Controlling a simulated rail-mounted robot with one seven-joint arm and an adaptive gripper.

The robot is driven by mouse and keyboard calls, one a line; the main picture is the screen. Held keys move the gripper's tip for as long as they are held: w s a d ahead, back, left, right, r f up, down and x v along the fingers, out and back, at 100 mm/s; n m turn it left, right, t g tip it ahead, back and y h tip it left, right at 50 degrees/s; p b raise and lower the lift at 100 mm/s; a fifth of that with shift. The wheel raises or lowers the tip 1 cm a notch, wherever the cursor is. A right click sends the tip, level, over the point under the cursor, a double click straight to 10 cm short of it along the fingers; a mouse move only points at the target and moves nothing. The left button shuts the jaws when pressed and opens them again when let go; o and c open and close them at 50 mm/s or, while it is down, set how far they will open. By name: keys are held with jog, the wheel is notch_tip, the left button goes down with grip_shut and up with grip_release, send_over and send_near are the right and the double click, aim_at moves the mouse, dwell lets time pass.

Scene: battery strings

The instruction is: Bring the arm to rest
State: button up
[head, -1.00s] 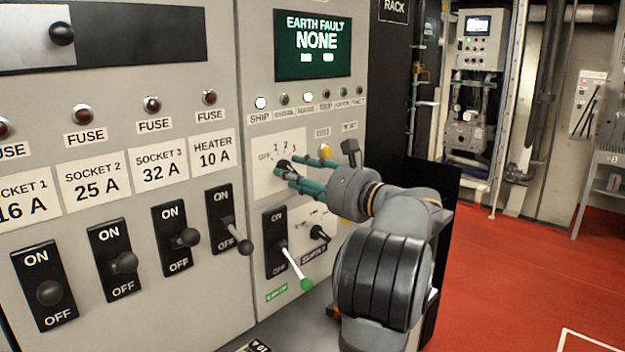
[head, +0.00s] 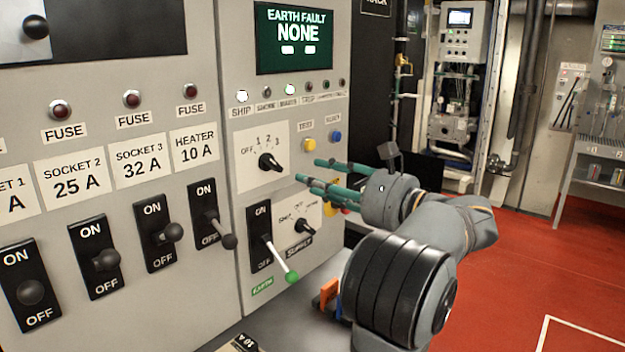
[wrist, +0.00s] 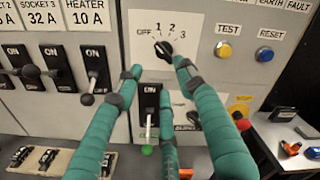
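My gripper (head: 309,171) has teal fingers, spread apart with nothing between them. It hangs in front of the grey switch panel (head: 226,110), to the right of the black rotary knob (head: 268,161) marked OFF, 1, 2, 3, and looks clear of it. In the wrist view the fingers (wrist: 158,76) are apart, below and around the line of sight to the knob (wrist: 164,48). The green-tipped earth lever (head: 279,260) points down and outward below the knob. The supply knob (head: 303,226) is right of that lever, close below the fingers.
Several black breaker levers (head: 167,233) stick out from the panel at left. Yellow (head: 308,145) and blue (head: 334,136) buttons sit above the fingers. A bench with an orange item (head: 329,292) lies below the arm. Red floor (head: 530,265) is open at right.

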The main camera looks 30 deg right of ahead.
aim_at(274, 165)
jog(key=x, duration=1.2)
jog(key=shift+w+f, duration=0.1)
